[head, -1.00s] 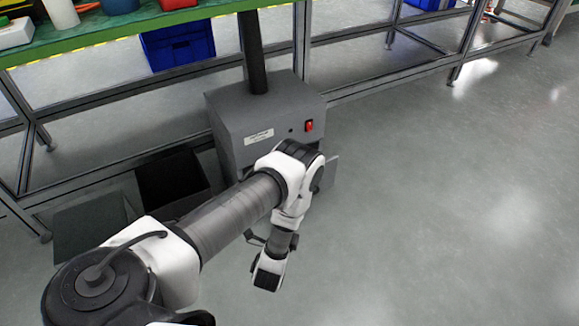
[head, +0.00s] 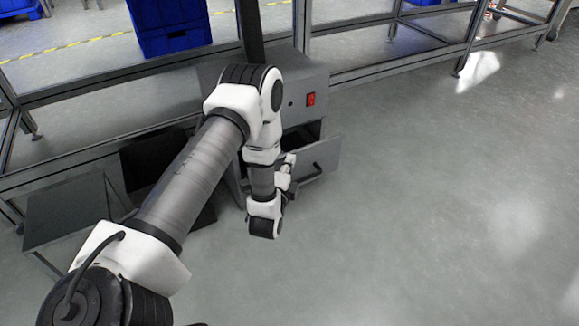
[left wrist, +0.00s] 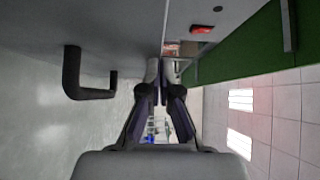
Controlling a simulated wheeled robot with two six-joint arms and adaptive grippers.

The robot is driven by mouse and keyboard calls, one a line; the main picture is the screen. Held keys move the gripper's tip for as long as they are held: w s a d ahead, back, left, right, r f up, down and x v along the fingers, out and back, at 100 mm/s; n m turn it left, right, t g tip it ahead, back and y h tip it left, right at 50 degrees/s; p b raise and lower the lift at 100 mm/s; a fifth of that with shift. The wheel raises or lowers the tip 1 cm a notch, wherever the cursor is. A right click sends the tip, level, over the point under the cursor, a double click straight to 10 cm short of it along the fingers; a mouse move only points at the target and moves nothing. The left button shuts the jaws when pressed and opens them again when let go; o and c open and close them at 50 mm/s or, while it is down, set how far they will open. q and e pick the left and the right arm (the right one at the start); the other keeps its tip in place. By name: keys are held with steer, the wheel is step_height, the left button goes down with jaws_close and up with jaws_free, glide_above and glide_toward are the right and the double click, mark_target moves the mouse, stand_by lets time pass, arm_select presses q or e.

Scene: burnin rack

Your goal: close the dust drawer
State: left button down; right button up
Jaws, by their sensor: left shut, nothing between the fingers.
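The grey cabinet (head: 318,78) with a red switch stands on the floor under the rack. Its dust drawer (head: 325,158) is pulled out, with a dark gap behind its front panel. The black drawer handle (head: 312,174) shows on that front, and it looms at left in the left wrist view (left wrist: 72,75). My left gripper (head: 289,162) is beside the drawer front, left of the handle, partly hidden by my wrist. In the left wrist view its fingers (left wrist: 158,68) are together and empty, apart from the handle. I cannot tell whether they touch the panel. My right gripper is not in view.
A dark open box (head: 150,165) and a grey panel (head: 65,212) are on the floor left of the cabinet. The rack's metal frame (head: 400,60) runs behind. Blue bins (head: 172,28) are at the top. The floor (head: 440,220) at right is clear.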

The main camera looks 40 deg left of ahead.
arm_select(q)
steer(key=w+a+p, duration=0.3)
steer(key=a+p, duration=0.1)
steer(key=a, duration=0.5)
steer(key=shift+w+r+p, duration=0.2)
steer(key=shift+w+p, duration=0.1)
steer(key=shift+w, duration=0.05)
steer(key=shift+a, duration=0.1)
